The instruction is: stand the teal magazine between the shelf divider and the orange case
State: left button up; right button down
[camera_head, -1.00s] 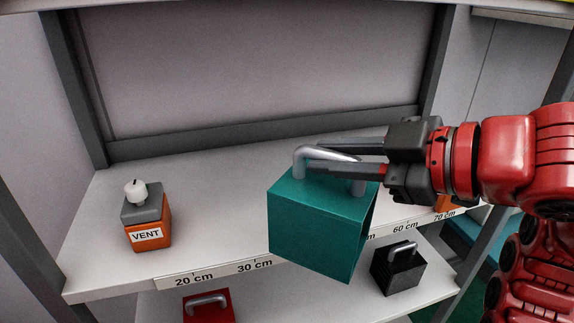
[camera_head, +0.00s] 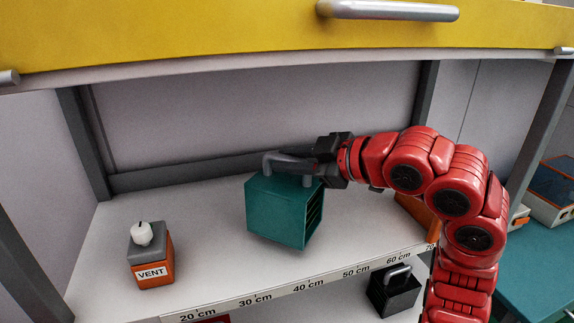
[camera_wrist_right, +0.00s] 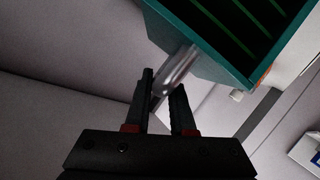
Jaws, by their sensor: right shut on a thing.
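The teal magazine (camera_head: 275,210) is a box with a grey metal handle on top and a slotted open side facing right. It is roughly upright over the middle of the shelf board; whether its bottom touches the board I cannot tell. My right gripper (camera_head: 285,163) comes in from the right, shut on the handle. The right wrist view shows the magazine (camera_wrist_right: 205,45) with its handle between the fingers (camera_wrist_right: 162,85). An orange thing, probably the orange case (camera_head: 416,211), sits at the shelf's right, mostly behind my arm. I cannot make out a shelf divider. My left gripper is not in view.
An orange and grey VENT block (camera_head: 150,258) with a white knob stands at the shelf's left. A black handled box (camera_head: 393,293) is on the lower level. A yellow cabinet front (camera_head: 230,30) overhangs above. The board (camera_head: 205,225) between VENT block and magazine is clear.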

aim_at(281, 174)
jog(key=shift+w+a, duration=0.25)
jog(key=shift+w, duration=0.35)
jog(key=shift+f+p, duration=1.2)
jog(key=shift+f, duration=0.2)
jog(key=shift+s+f, duration=0.1)
jog(key=shift+f, duration=0.3)
jog(key=c, duration=0.8)
grip_release()
jog(key=shift+o, duration=0.2)
jog(key=b+v, duration=0.4)
jog(key=v, duration=0.8)
